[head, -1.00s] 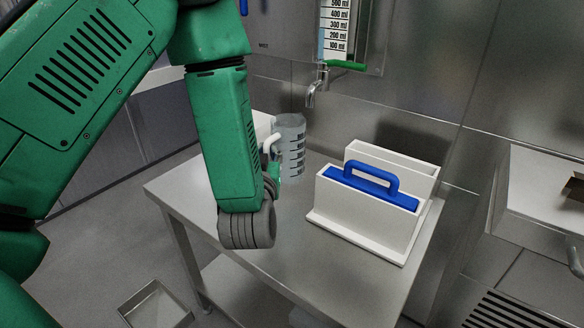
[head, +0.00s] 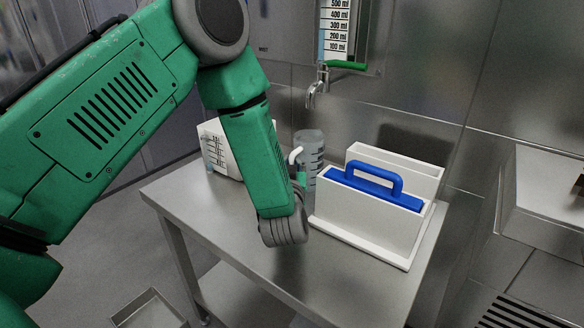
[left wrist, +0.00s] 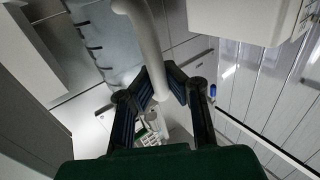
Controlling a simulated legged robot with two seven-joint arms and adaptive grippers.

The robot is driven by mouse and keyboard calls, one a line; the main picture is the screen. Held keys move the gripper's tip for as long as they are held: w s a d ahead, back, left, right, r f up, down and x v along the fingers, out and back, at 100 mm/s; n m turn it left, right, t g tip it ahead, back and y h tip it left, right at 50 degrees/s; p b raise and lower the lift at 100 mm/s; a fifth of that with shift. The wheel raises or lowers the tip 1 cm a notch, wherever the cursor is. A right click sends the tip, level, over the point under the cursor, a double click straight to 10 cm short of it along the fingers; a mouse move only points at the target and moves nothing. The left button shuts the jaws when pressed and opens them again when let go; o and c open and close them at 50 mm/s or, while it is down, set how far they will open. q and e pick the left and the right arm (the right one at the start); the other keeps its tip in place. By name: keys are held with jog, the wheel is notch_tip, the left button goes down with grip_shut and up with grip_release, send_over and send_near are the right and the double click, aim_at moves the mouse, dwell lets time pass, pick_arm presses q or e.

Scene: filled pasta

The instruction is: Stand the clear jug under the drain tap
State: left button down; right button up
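The clear jug (head: 313,145) has dark measuring marks and a white handle (head: 295,155). It is upright on or just above the steel table, left of the white caddy; its base is partly hidden. My left gripper (head: 299,178) is at the handle side. In the left wrist view, the fingers of the left gripper (left wrist: 161,82) close around the white handle (left wrist: 143,35), with the clear jug body (left wrist: 103,40) beside it. The drain tap (head: 312,92) points down from the wall unit, above the jug in the picture. My right gripper is not in view.
A white caddy (head: 360,226) with a blue-handled piece (head: 372,180) stands close right of the jug. A white marked container (head: 213,150) stands behind my left arm. A green lever (head: 347,65) is beside the tap. The steel table's (head: 240,235) front left is clear.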

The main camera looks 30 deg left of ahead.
pick_arm(q)
jog(key=c, duration=1.7)
grip_release()
jog(key=shift+s, duration=0.1)
jog(key=p+v, duration=0.1)
jog(key=v, duration=1.1)
jog(key=shift+p, duration=0.35)
